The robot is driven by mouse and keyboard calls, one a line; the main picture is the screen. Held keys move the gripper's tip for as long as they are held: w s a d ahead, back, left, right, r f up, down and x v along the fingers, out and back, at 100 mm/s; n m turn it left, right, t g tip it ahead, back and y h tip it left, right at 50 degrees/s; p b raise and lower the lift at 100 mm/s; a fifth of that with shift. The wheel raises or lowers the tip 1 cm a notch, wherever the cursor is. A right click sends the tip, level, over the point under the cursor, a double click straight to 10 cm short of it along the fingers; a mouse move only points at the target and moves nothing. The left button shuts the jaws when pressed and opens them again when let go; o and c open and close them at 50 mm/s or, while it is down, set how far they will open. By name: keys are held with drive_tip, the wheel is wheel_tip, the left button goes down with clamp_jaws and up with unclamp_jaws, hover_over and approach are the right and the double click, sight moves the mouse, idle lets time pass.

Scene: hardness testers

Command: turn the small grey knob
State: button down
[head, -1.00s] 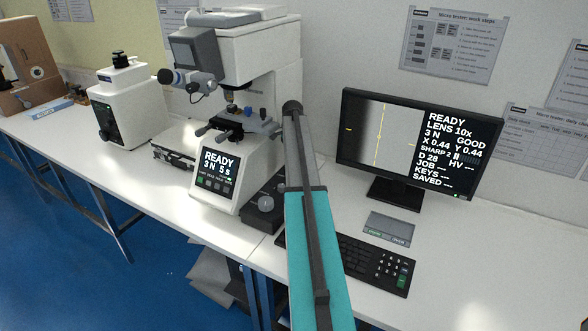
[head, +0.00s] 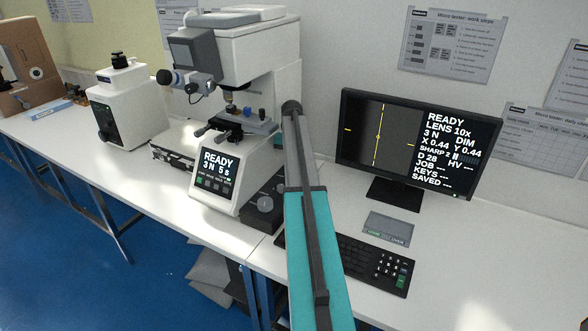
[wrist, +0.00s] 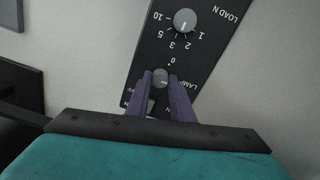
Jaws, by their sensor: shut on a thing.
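The small grey knob (wrist: 160,80) sits on a dark panel (wrist: 210,55), beside the partly covered label LAMP, in the wrist view. My gripper (wrist: 160,74) has its two purple fingers on either side of this knob and is shut on it. A larger light grey knob (wrist: 185,20) marked LOAD N, with a numbered scale, is farther up the panel. In the head view my arm reaches to the right side of the white tester (head: 255,50); the gripper and small knob are hidden there.
The monitor (head: 415,140) reads READY, LENS 10x and DIM, with a dark picture at left. A keyboard (head: 370,265) and a small grey pad (head: 388,229) lie right of my arm. A black box with a round knob (head: 265,204) stands left of it.

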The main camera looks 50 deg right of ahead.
drive_tip(key=n, duration=0.7)
drive_tip(key=shift+w+r, duration=0.1)
drive_tip(key=shift+w, duration=0.25)
drive_tip(key=n, duration=0.6)
drive_tip(key=shift+a+n, duration=0.15)
drive_tip(key=shift+n, duration=0.25)
drive_tip(key=c, duration=1.6)
unclamp_jaws()
drive_tip(key=shift+o, duration=0.2)
drive_tip(key=shift+s, duration=0.1)
